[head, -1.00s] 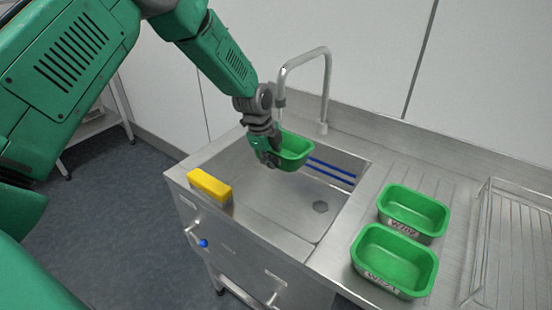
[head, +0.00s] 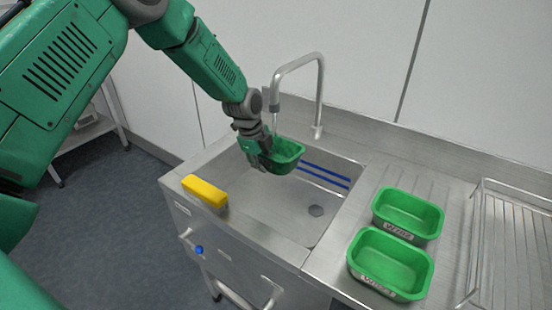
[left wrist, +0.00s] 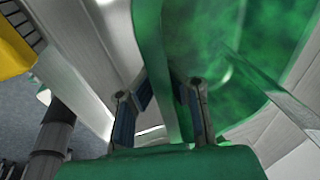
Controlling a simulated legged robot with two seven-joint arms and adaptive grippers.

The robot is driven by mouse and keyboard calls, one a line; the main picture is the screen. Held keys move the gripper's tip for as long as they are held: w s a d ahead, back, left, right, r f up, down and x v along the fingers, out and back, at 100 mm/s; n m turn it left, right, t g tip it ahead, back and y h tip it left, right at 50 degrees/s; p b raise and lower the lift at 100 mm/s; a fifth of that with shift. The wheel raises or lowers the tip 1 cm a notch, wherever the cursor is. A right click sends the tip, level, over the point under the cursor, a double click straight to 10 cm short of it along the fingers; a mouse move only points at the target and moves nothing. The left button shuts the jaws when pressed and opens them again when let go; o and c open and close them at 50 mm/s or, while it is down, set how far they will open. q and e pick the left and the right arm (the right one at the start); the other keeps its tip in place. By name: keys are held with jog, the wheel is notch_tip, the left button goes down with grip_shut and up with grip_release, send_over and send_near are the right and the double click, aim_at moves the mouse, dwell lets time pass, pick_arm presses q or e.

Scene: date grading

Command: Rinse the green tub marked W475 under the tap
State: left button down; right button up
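My left gripper (head: 262,158) is shut on the wall of a green tub (head: 286,156) and holds it above the sink basin, below the spout of the tap (head: 318,100). A thin stream seems to run from the spout into the tub. In the left wrist view the fingers (left wrist: 162,105) straddle the tub's wall. The tub's inside (left wrist: 215,50) looks mottled and wet, and a clear streak crosses it. No marking on the held tub can be read, so I cannot tell if it is W475. My right gripper is not in view.
Two more green tubs stand on the drainboard, one behind (head: 408,212) and one in front (head: 391,264); their labels are too small to read surely. A yellow sponge-like block (head: 204,191) lies on the sink's left rim. A wire rack (head: 510,240) stands at right.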

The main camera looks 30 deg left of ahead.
pick_arm(q)
jog(key=s+p, duration=0.1)
jog(key=s, duration=0.3)
jog(key=s+p, duration=0.2)
jog(key=s, duration=0.2)
jog(key=s+a+p, duration=0.1)
jog(key=s+p, duration=0.1)
jog(key=s, duration=0.2)
jog(key=shift+r, duration=0.1)
jog(key=shift+s, duration=1)
jog(key=shift+a, duration=0.1)
